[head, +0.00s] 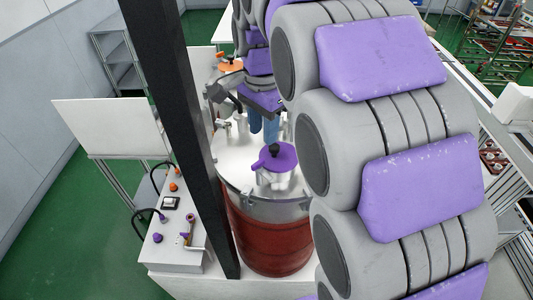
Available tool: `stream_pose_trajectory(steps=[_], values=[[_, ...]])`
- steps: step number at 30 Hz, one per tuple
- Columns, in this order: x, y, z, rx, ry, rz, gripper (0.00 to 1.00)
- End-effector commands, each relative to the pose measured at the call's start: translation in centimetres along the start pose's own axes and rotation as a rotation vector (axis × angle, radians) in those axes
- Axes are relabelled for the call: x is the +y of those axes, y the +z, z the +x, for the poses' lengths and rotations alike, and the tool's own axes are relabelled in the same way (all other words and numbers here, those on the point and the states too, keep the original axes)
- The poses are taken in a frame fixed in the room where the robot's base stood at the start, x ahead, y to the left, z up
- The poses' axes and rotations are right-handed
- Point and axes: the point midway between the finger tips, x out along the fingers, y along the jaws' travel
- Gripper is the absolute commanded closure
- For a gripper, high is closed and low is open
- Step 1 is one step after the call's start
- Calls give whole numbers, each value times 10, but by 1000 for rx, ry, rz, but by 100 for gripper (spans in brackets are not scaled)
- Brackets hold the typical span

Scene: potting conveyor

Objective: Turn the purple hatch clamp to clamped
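The purple hatch clamp (275,157) sits on top of the silver lid of a dark red drum. It has a round purple plate, a black knob and a short arm pointing left. Whether it is clamped cannot be told from here. My gripper (264,130) points down just behind the clamp, with its blue fingers above the lid. It looks apart from the clamp, but its fingertips are partly hidden behind the knob and I cannot tell how far the fingers are spread. My purple and grey arm covers the right of the drum.
An orange clamp (231,65) is farther back. A white control box (178,252) with knobs, cables and a small lever stands left of the drum (268,238). A black post (180,120) rises between them. A blank white panel (110,126) stands farther left. Green floor is open at left.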

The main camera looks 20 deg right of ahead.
Motion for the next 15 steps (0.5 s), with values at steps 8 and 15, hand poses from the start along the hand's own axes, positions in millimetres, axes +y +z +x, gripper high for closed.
stream_pose_trajectory(steps=[8, 15], values=[[3, -4, 43, -6, 4, -3, 63], [9, -16, 75, -15, -1, -1, 63]])
